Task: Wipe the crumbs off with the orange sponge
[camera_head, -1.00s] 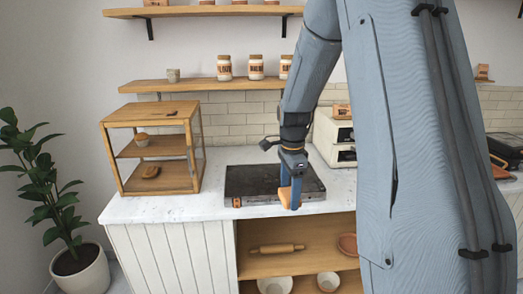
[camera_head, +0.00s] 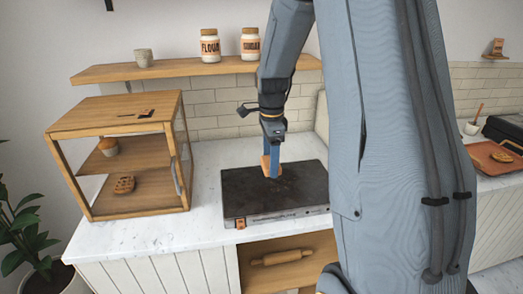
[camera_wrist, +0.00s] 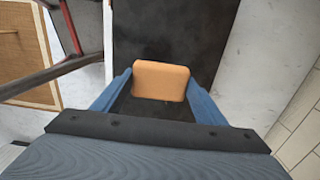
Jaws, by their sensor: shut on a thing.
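The orange sponge (camera_wrist: 160,80) is held between the two blue fingers of my gripper (camera_wrist: 158,92), which is shut on it. In the head view my gripper (camera_head: 271,162) points down over the dark slab (camera_head: 240,203) on the counter, with the sponge (camera_head: 265,166) at its fingertips. Whether the sponge touches the slab's surface I cannot tell. Small brownish specks, likely crumbs (camera_head: 285,183), show faintly on the slab to the right of the gripper. The slab also shows in the wrist view (camera_wrist: 165,30).
A wooden display case (camera_head: 115,107) with pastries stands left of the slab. White counter (camera_head: 140,232) lies free in front of the case. My arm hides much of the right side.

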